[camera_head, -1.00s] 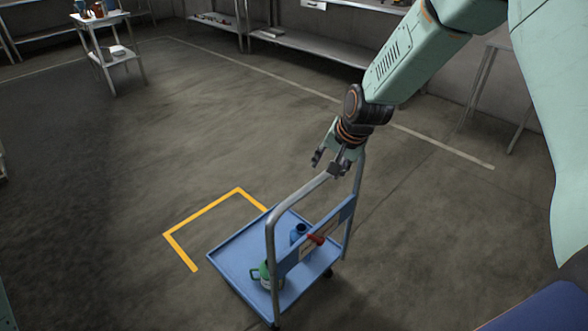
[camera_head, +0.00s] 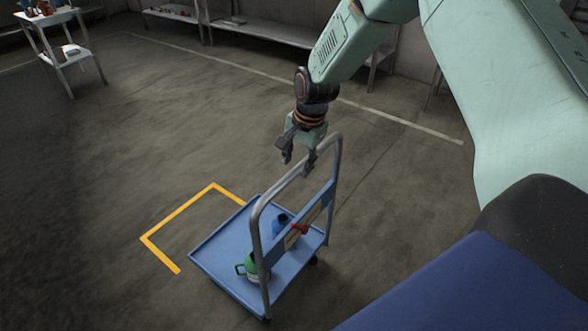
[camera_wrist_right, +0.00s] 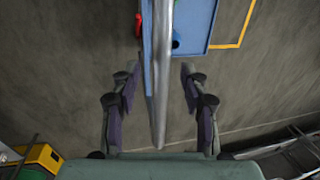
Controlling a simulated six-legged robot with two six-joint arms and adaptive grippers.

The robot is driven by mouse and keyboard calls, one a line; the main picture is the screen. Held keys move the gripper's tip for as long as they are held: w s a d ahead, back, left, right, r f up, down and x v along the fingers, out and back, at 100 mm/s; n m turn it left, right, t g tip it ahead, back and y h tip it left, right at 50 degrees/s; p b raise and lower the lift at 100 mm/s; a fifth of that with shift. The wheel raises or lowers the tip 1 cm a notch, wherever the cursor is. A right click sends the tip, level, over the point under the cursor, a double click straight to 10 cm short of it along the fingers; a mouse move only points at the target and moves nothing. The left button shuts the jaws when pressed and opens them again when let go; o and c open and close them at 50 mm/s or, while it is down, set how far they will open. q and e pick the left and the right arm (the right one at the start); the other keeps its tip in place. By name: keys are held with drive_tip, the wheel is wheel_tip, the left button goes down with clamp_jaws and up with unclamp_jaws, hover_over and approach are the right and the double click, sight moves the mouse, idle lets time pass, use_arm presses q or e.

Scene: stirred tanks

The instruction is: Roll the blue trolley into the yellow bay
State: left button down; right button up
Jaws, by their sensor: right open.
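The blue trolley (camera_head: 222,252) stands at the lower middle of the head view, with a bent grey tube handle (camera_head: 264,199). Its deck lies just right of the yellow bay line (camera_head: 177,211) and hides part of that outline. My right gripper (camera_head: 297,161) is open at the top bar of the handle. In the right wrist view, the handle bar (camera_wrist_right: 163,75) runs between the two spread fingers, with gaps on both sides. The blue deck (camera_wrist_right: 197,25) and yellow line (camera_wrist_right: 246,25) also show there. My left gripper is out of view.
The deck carries a green jug (camera_head: 250,268) and a blue bottle (camera_head: 279,222); a red part (camera_head: 299,228) sits at the handle panel. A white side table (camera_head: 62,55) stands at the far left, shelves (camera_head: 265,33) along the back wall. The floor around the bay is open.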

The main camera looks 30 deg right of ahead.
drive_tip(key=shift+w+a+f, duration=0.1)
drive_tip(key=shift+w+f, duration=0.05)
drive_tip(key=shift+f, duration=0.4)
drive_tip(key=shift+w+a+f, duration=0.1)
drive_tip(key=shift+f, duration=0.4)
drive_tip(key=shift+d+f, duration=0.15)
drive_tip(key=shift+f, duration=0.2)
drive_tip(key=shift+r, duration=0.1)
drive_tip(key=shift+c, duration=1.2)
drive_tip(key=shift+w, duration=0.1)
clamp_jaws()
